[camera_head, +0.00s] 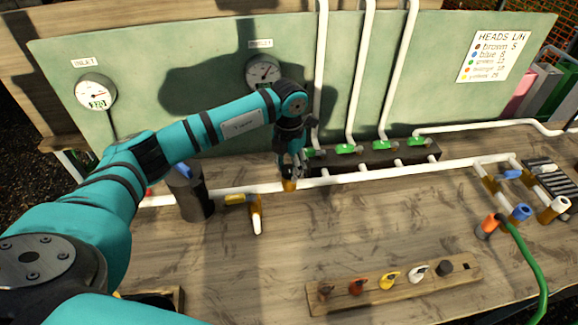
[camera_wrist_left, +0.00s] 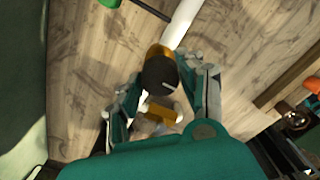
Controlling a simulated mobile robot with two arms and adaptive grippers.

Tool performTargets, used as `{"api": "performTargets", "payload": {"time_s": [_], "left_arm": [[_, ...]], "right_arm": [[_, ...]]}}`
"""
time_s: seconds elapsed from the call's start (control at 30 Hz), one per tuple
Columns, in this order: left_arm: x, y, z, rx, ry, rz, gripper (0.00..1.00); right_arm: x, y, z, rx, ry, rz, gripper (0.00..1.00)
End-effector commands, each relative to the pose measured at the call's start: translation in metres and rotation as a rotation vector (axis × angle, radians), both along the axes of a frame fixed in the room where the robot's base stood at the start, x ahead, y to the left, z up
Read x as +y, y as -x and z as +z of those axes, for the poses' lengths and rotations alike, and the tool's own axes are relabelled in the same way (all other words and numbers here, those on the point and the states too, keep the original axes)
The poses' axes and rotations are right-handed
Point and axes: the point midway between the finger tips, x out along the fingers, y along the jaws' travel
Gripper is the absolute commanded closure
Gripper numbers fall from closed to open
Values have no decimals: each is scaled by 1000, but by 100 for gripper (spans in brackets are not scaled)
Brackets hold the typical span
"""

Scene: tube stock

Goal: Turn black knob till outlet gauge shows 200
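The black knob (camera_wrist_left: 160,73) shows in the left wrist view, with a pale mark on its face and a brass body (camera_wrist_left: 158,51) behind it on a white pipe. My left gripper (camera_wrist_left: 168,82) is open, its fingers on either side of the knob; I cannot tell whether they touch it. In the head view my left gripper (camera_head: 289,170) points down over the brass fitting (camera_head: 289,185) on the pipe and hides the knob. The outlet gauge (camera_head: 263,70) is on the green panel behind; its reading is too small to make out. My right gripper is not in view.
The inlet gauge (camera_head: 96,92) is at the left of the panel. A black manifold (camera_head: 375,156) with green handles lies close right. A wooden rack (camera_head: 395,288) is in front.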

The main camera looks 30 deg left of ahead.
Motion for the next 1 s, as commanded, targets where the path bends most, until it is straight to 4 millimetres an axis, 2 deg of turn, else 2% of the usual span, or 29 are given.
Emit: {"api": "performTargets", "payload": {"time_s": [0.03, 0.13, 0.37, 0.57, 1.0], "left_arm": [[0, 0, 0, 0, 0, 0, 81], [0, 0, 0, -1, 0, 0, 93], [0, 0, 0, -1, 0, 18, 93], [0, 0, 0, -2, 1, 100, 93], [0, -1, 0, -2, 1, 480, 93]], "right_arm": [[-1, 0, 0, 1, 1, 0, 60], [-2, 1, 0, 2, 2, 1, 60], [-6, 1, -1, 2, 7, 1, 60], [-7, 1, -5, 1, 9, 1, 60], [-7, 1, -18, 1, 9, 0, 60]]}}
